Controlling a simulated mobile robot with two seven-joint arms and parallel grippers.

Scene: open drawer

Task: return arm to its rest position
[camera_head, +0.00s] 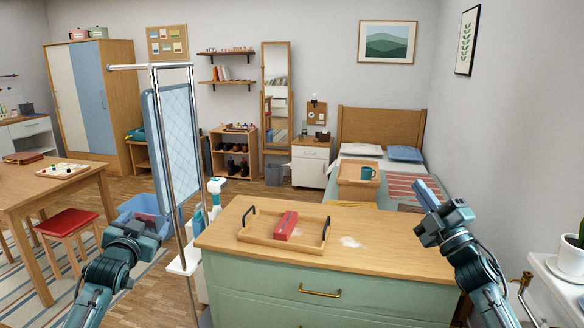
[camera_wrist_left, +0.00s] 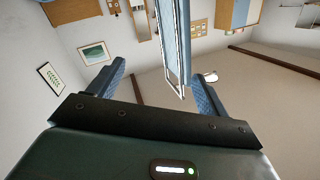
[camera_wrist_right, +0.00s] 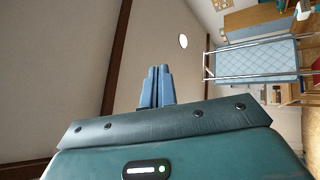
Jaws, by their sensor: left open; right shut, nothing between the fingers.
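My left gripper (camera_head: 140,220) is at the left, in front of the rack and a blue basket. Its two fingers stand wide apart with nothing between them in the left wrist view (camera_wrist_left: 160,85). My right gripper (camera_head: 427,193) is raised above the right end of the green dresser (camera_head: 340,278). Its fingers are together and empty in the right wrist view (camera_wrist_right: 157,72). The dresser's visible drawer fronts look closed. Neither gripper touches anything.
A wooden tray (camera_head: 262,243) with a red box (camera_head: 286,226) stands on the dresser, beside a whitish patch (camera_head: 350,242). A metal rack (camera_head: 157,90) with a blue cloth stands to the left. A white ledge with a plant (camera_head: 572,255) is at the right.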

